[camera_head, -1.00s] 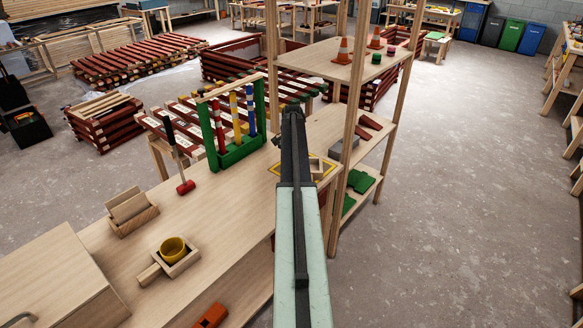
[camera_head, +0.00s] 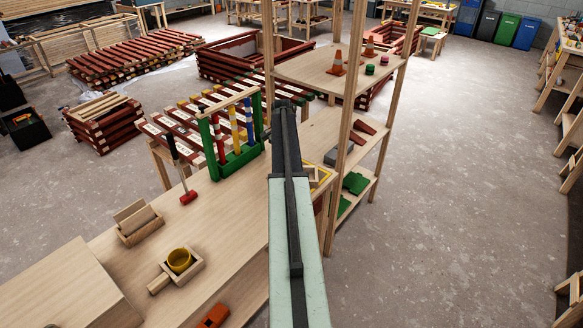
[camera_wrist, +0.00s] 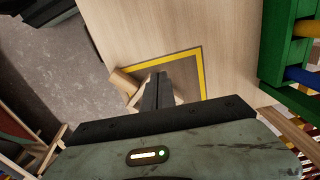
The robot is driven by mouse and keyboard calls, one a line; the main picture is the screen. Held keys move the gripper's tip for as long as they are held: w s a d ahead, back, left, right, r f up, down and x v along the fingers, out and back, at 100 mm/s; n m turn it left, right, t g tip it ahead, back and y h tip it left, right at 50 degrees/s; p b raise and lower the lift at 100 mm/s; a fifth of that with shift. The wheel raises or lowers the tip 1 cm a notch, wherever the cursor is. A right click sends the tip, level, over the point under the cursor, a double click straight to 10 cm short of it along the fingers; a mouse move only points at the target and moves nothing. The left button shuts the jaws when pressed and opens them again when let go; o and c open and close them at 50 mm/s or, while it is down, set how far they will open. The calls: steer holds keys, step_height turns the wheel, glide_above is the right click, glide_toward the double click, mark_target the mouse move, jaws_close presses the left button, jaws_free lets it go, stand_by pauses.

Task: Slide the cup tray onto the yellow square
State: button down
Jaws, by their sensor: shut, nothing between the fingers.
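The cup tray, a small square wooden tray (camera_head: 197,271) with a handle, stands on the workbench at the lower left in the head view. A yellow cup (camera_head: 179,260) sits in it. The yellow square, a yellow outline on the bench, shows in the wrist view (camera_wrist: 203,72) and partly beside my arm in the head view (camera_head: 327,178). My gripper (camera_wrist: 158,78) is shut and empty, over the yellow square and well away from the cup tray. My arm hides part of the square in the head view.
Another wooden piece with a short bar (camera_wrist: 123,82) lies at the square's edge, partly behind my fingers. A shelf unit (camera_head: 345,110) stands close on the right.

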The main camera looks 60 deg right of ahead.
steer(key=w+a+m+t+y+b, duration=0.1)
steer(key=w+a+m+t+b, duration=0.2)
steer(key=a+m+t+b, duration=0.7)
steer(key=s+d+m+t+h+b, duration=0.25)
steer(key=s+m+t+b, duration=0.2)
steer(key=s+b, duration=0.25)
steer(key=m+t+h+b, duration=0.2)
steer(key=m+h+b, duration=0.55)
steer(key=b, duration=1.05)
glide_toward(316, 178)
steer(key=shift+g+y, duration=0.25)
steer(key=shift+y, duration=0.15)
steer(key=x, duration=0.4)
steer(key=shift+w+r, duration=0.15)
steer(key=shift+d, duration=0.1)
steer(key=x, duration=0.5)
steer(key=shift+w+d, duration=0.15)
steer(key=shift+w, duration=0.1)
